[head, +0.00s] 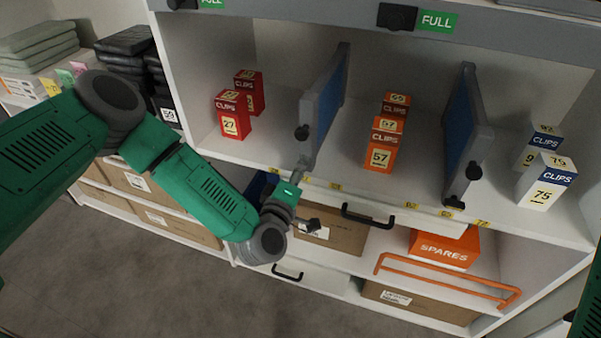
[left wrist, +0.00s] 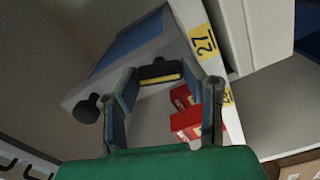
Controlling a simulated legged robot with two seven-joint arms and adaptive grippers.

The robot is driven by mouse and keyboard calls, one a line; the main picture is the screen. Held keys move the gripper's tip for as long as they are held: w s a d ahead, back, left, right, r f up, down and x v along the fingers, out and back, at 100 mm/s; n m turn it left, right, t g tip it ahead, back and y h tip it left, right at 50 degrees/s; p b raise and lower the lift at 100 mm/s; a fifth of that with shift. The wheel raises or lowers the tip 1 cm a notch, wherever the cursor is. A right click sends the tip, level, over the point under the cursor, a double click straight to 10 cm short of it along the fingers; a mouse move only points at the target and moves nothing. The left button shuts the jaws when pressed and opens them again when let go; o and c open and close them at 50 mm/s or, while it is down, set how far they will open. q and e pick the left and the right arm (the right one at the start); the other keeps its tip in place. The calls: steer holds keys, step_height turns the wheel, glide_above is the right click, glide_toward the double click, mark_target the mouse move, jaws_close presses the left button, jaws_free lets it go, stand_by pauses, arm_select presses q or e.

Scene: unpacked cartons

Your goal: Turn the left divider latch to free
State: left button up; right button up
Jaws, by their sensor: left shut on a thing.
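The left divider (head: 325,105) is a grey-framed blue panel standing on the upper shelf. The divider's latch (left wrist: 160,72), a black bar with a yellow stripe, is at the divider's foot. My left gripper (head: 302,167) reaches the foot of this divider from below. In the left wrist view its two fingers (left wrist: 170,78) are on either side of the latch, shut on it. In the head view the gripper hides the latch. My right gripper is out of view.
Red boxes (head: 231,115) stand left of the divider and orange boxes (head: 382,148) right of it. A right divider (head: 466,130) has its own black latch (head: 455,201). Below are a black drawer handle (head: 367,214), a SPARES box (head: 444,248) and an orange rail (head: 450,283).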

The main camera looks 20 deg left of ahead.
arm_select(q)
steer(key=shift+s+f+n+b, duration=0.15)
steer(key=shift+n+b, duration=0.15)
steer(key=shift+n, duration=0.55)
steer(key=shift+w+f+n+b, duration=0.1)
steer(key=shift+n+b, duration=0.2)
steer(key=shift+n, duration=0.55)
steer(key=o, duration=1.1)
steer(key=shift+o, duration=0.3)
steer(key=s, duration=1.2)
steer(key=shift+a, duration=0.3)
